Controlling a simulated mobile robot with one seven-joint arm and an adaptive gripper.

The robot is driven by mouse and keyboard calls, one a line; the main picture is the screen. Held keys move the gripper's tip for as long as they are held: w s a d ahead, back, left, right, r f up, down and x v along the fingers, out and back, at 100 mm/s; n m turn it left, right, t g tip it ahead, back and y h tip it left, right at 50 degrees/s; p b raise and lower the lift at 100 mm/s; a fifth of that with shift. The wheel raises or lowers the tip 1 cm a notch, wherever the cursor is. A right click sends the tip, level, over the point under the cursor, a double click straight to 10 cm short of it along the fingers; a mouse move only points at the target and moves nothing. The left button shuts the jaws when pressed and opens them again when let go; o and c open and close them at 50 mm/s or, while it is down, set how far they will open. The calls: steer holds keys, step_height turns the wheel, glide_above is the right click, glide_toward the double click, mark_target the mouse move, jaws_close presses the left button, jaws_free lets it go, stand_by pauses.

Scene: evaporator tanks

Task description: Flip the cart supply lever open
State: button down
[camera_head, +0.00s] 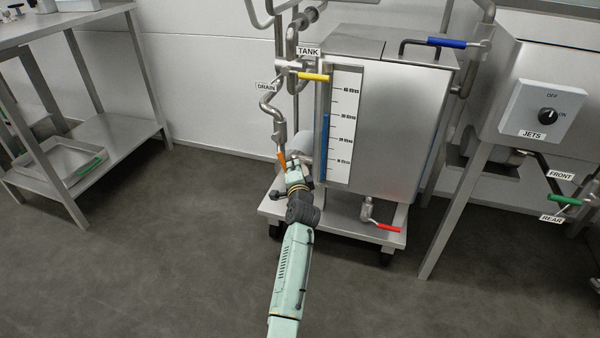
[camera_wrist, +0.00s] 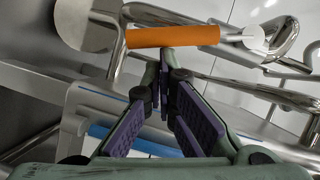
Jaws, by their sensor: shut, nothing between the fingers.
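An orange lever handle (camera_head: 282,158) shows at the lower end of the pipe left of the cart's tank, right by my gripper (camera_head: 290,164). In the wrist view the orange handle (camera_wrist: 172,37) lies nearly level across the picture, on a bright metal valve and pipe. My gripper (camera_wrist: 164,58) is shut with nothing between its fingers. Its fingertips point at the handle's lower edge, close to it; I cannot tell whether they touch. No label on this lever can be read.
The wheeled cart (camera_head: 360,227) carries the steel tank (camera_head: 395,120). It has a yellow lever (camera_head: 313,77), a blue lever (camera_head: 447,43) and a red lever (camera_head: 388,228). A JETS switch box (camera_head: 540,112) stands right. The floor (camera_head: 150,250) at left is clear.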

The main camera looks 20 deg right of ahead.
mark_target(285, 169)
steer(key=shift+w+a+f+m+t+b, duration=0.25)
steer(key=shift+w+a+f+m+b, duration=0.2)
steer(key=shift+a, duration=0.25)
steer(key=shift+w+a+f+m+t+b, duration=0.25)
steer(key=shift+w+a+f+m+b, duration=0.15)
steer(key=shift+a+f+m, duration=0.2)
steer(key=shift+a, duration=0.1)
